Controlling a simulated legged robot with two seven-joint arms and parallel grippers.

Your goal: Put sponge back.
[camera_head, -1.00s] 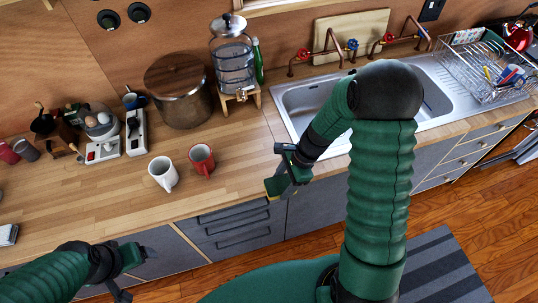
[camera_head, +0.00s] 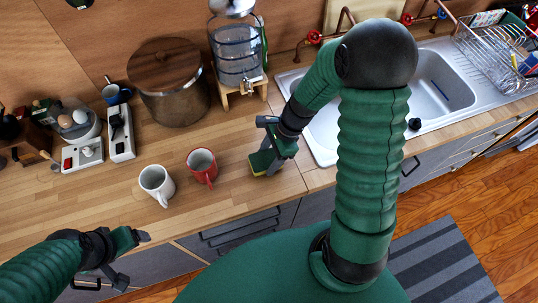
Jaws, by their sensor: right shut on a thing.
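My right gripper (camera_head: 272,158) is shut on the sponge (camera_head: 260,163), which shows as a small yellow and dark green piece at the fingertips. It is over the wooden counter, right of the red mug and left of the sink (camera_head: 322,146). I cannot tell whether the sponge touches the counter. My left gripper (camera_head: 130,262) is at the lower left, in front of the counter's front edge, with its fingers apart and nothing between them. My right arm hides part of the sink.
A white mug (camera_head: 156,185) and a red mug (camera_head: 202,166) stand on the counter (camera_head: 120,205). Behind them are a large lidded pot (camera_head: 172,95) and a glass water dispenser (camera_head: 236,55) on a wooden stand. A wire dish rack (camera_head: 492,50) stands right of the sink.

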